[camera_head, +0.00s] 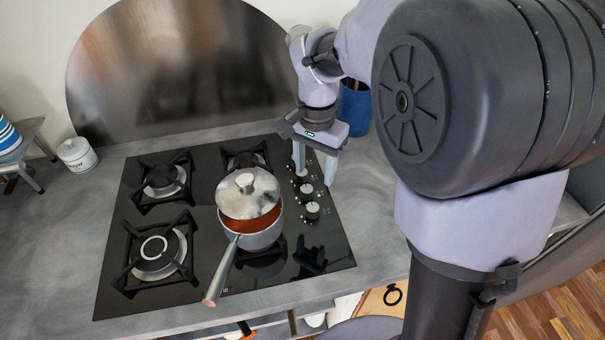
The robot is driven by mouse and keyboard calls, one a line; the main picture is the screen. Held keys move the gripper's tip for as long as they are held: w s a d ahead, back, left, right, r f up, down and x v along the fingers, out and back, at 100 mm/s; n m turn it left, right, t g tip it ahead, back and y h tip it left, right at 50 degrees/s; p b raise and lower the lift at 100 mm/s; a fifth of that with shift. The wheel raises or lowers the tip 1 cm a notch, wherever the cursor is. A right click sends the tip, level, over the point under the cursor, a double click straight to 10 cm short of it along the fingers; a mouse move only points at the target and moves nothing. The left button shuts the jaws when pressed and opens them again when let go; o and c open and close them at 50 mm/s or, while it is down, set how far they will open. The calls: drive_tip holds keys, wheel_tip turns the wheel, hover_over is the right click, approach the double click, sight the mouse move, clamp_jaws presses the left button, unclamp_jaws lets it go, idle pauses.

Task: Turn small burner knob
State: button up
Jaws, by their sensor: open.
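A column of black and silver burner knobs (306,189) runs along the right side of the black cooktop (205,298). My gripper (315,172) points down over the far end of this column. Its two pale fingers are apart, one over the knobs and one toward the cooktop's right edge. The farthest knob is partly hidden by the fingers. I cannot tell whether a finger touches a knob. The nearest knob (312,211) is in plain view, clear of the gripper. Which knob belongs to the small burner is not clear.
A saucepan (262,238) with a tilted lid (248,193) and red contents stands left of the knobs, its handle (222,272) pointing toward the front. A blue container (355,105) stands behind my gripper. A white canister (77,155) is at left. The counter right of the cooktop is clear.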

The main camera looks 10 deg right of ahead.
sight(313, 207)
wheel_tip(313, 207, down, 14)
drive_tip(key=b, duration=0.5)
drive_tip(key=shift+r, duration=0.15)
clamp_jaws()
